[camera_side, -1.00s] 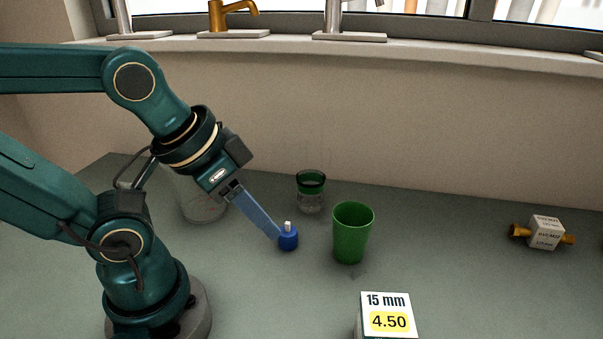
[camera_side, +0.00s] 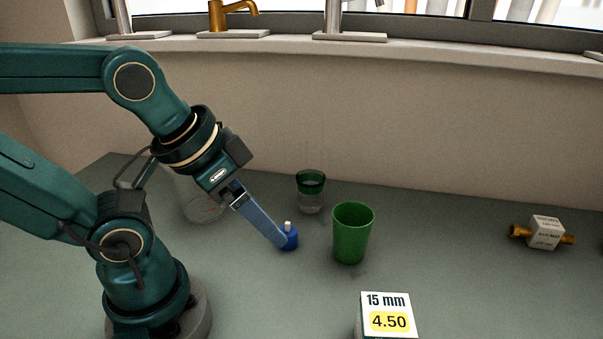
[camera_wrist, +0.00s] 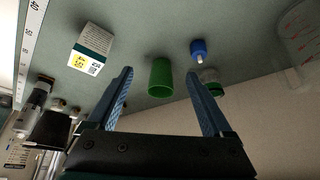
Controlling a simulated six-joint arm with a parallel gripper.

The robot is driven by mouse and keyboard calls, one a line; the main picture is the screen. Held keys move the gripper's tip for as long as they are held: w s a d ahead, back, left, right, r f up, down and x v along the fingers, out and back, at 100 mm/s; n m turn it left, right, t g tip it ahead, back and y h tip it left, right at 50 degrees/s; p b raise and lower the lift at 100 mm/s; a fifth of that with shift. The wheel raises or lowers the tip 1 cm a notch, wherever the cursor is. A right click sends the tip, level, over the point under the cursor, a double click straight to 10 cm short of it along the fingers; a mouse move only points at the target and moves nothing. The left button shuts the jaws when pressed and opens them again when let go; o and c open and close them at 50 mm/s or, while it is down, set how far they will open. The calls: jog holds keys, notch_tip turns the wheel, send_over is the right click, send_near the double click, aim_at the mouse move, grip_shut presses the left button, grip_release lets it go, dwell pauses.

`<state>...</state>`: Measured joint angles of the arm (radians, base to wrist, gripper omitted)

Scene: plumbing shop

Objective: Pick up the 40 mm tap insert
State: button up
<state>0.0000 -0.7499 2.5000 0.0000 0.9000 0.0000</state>
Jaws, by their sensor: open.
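A small blue piece with a pale stem on top, which looks like the tap insert (camera_side: 291,240), stands on the bench left of the green cup. No size mark is legible on it. In the wrist view the blue piece (camera_wrist: 198,48) lies beyond the right fingertip, not between the fingers. My gripper (camera_side: 280,243) points down to the right, its blue fingers overlapping the piece's left side in the side view; I cannot tell whether they touch. In the wrist view my gripper (camera_wrist: 158,78) is open and empty, with wide-apart fingers.
A green cup (camera_side: 352,233) stands right of the piece, and a green-rimmed glass (camera_side: 310,192) behind it. A clear vessel (camera_side: 203,207) is partly hidden by my arm. A 15 mm price block (camera_side: 388,315) is in front. A boxed brass fitting (camera_side: 545,233) lies far right.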

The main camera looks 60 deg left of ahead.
jog(key=n+g, duration=0.4)
jog(key=n, duration=0.3)
send_near(287, 223)
jog(key=w+d+f, duration=0.2)
jog(key=f, duration=0.1)
jog(key=a+f+g, duration=0.1)
jog(key=f, duration=0.1)
jog(key=shift+s+a+n, duration=0.15)
jog(key=shift+a+n, duration=0.2)
jog(key=shift+n, duration=0.05)
jog(key=shift+s+a+f+g, duration=0.15)
jog(key=shift+f+g, duration=0.15)
jog(key=shift+f, duration=2.5)
